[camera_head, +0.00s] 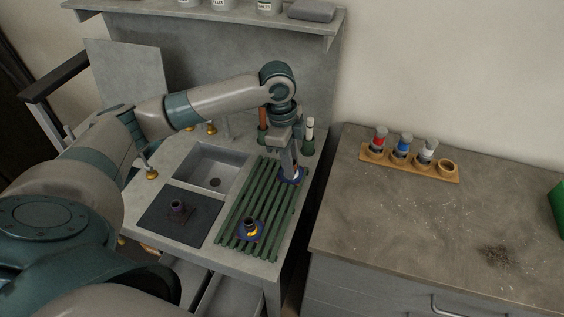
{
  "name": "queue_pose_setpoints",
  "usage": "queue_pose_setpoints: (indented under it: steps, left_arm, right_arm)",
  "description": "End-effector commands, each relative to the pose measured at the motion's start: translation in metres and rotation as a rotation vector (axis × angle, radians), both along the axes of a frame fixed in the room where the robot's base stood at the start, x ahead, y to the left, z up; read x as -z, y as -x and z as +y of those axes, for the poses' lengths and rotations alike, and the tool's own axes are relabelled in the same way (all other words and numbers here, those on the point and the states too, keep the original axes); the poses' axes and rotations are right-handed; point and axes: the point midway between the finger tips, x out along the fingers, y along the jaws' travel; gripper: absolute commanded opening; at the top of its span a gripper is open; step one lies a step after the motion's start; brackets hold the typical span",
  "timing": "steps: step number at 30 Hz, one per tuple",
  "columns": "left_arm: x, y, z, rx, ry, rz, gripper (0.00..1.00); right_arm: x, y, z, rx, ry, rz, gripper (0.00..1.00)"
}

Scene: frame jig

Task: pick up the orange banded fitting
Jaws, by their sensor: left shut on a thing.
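My left gripper (290,170) points down over the far right part of the green slatted rack (262,200). It is shut on a fitting with a blue-purple round flange (291,179), which is at the slats; I cannot tell whether it touches them. The fingers hide most of its body, so no orange band can be made out. A second fitting (250,229) with a dark neck, a blue flange and a yellow-orange patch stands upright near the rack's front. A third, dark brownish fitting (177,209) stands on the dark square mat (158,222). My right gripper is out of view.
A sink basin (215,170) lies left of the rack. A white-topped green bottle (309,136) and an orange-brown upright item (263,122) stand behind it. On the right counter, a wooden holder (410,167) carries several small bottles. A shelf (240,20) hangs above.

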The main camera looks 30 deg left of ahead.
Motion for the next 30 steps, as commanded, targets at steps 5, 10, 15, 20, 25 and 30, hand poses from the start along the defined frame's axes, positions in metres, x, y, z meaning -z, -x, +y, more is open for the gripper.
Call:
queue_pose_setpoints:
  steps: [5, 10, 15, 20, 25, 30]
  left_arm:
    - [-0.012, 0.010, -0.019, 0.002, 0.002, -0.002, 0.00]
    - [-0.018, 0.014, -0.025, 0.000, 0.001, -0.001, 0.00]
    - [-0.018, 0.014, -0.026, -0.001, 0.000, -0.001, 0.00]
    - [-0.018, 0.014, -0.026, -0.001, 0.000, -0.001, 0.00]
    - [-0.018, 0.014, -0.026, -0.001, 0.000, -0.001, 0.00]
    - [-0.020, 0.014, -0.027, -0.018, 0.000, 0.000, 0.00]
  right_arm:
    - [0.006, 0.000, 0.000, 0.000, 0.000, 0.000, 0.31]
    - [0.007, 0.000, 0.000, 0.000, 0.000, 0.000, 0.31]
    - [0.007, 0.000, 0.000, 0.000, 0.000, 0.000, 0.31]
    - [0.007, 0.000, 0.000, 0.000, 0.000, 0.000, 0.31]
    - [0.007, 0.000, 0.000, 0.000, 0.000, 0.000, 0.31]
    - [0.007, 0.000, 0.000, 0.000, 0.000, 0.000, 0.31]
